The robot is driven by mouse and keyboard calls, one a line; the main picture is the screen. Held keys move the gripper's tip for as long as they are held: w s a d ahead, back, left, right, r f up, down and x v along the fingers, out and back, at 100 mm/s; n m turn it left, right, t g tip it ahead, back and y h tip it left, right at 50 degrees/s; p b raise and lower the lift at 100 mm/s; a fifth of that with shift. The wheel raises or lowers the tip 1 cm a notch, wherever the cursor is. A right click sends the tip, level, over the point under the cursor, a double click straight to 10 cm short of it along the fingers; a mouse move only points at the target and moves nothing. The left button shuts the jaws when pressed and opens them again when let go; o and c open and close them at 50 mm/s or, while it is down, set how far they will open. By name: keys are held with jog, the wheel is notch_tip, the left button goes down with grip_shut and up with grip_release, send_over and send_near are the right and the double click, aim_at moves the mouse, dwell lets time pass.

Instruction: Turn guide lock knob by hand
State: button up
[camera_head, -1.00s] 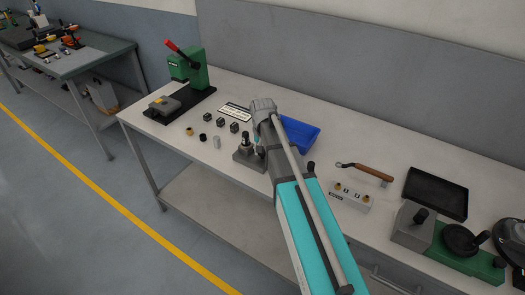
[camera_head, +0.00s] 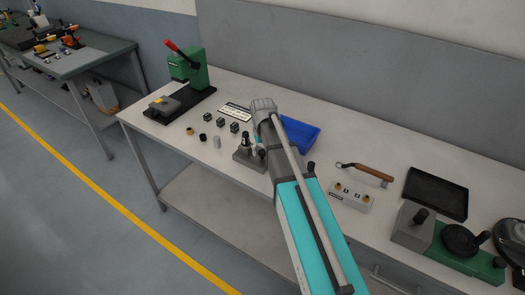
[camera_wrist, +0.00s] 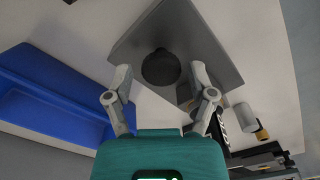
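The knob (camera_wrist: 161,67) is dark and round and stands on a grey fixture (camera_wrist: 207,52) in the wrist view. I cannot tell for sure that it is the guide lock knob. My gripper (camera_wrist: 160,76) is open, with one finger on each side of the knob and visible gaps between. I cannot tell its exact height over the knob. In the head view the grey fixture (camera_head: 242,160) sits at the bench's front edge with a post on top, and my arm partly hides it and the gripper.
A blue bin (camera_head: 300,132) stands right behind my arm; it also fills the left of the wrist view (camera_wrist: 50,95). Small parts lie left of the fixture, including a light cylinder (camera_head: 216,142). A green press (camera_head: 190,72) stands at the far left. A white block (camera_head: 350,196) lies to the right.

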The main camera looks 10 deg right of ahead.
jog(key=shift+r, duration=0.1)
jog(key=shift+r+p, duration=0.95)
jog(key=shift+p, duration=0.1)
jog(key=shift+m, duration=0.3)
